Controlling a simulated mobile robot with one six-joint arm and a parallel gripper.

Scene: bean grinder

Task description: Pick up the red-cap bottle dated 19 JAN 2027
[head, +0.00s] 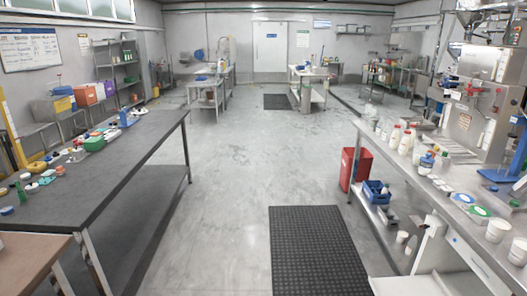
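White bottles with reddish caps stand upright on the right-hand steel bench (455,222). One bottle (395,137) is farther back, and another bottle (405,143) is just in front and to its right. Their labels are too small to read, so I cannot tell which one, if either, is dated 19 JAN 2027. My gripper is not in view.
A blue-capped bottle (426,164), round lids and white tubs (498,230) share the bench. A machine (475,105) stands behind. A red bin (354,168) is beside the bench. A dark table (120,160) is left. The aisle with a black mat (315,250) is clear.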

